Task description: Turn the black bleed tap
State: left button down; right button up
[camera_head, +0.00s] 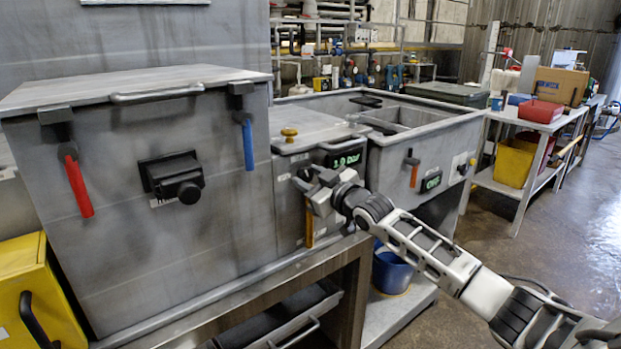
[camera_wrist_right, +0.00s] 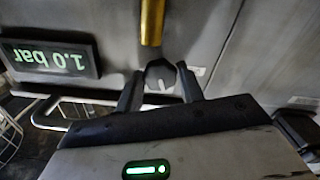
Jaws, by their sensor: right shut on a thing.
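The black bleed tap (camera_wrist_right: 161,75) is a small dark knob with a pale pointer mark, on the grey front panel of the middle unit. It shows in the right wrist view between the two fingertips of my right gripper (camera_wrist_right: 160,82), which is shut on it. In the head view my right gripper (camera_head: 308,188) is at that panel, just below the display, and hides the tap. The green-lit display (camera_head: 347,160) reads 1.0 bar; it shows upside down in the right wrist view (camera_wrist_right: 48,57). My left gripper is not in view.
An orange-yellow lever (camera_head: 309,226) hangs close below the gripper. A brass knob (camera_head: 289,133) stands on the unit's lid. The big left box has a red lever (camera_head: 78,186), a blue lever (camera_head: 248,145) and a black knob (camera_head: 189,192). Open floor lies to the right.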

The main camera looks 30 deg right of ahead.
jog(key=n+p, duration=0.1)
jog(key=n, duration=0.5)
jog(key=shift+n, duration=0.3)
jog(key=n+p, duration=0.1)
jog(key=n, duration=0.5)
dwell(0.4)
jog(key=o, duration=1)
jog(key=s, duration=0.5)
jog(key=s+b, duration=0.1)
jog(key=s, duration=0.4)
jog(key=s+d+b, duration=0.1)
jog(key=s, duration=0.5)
jog(key=shift+d, duration=0.1)
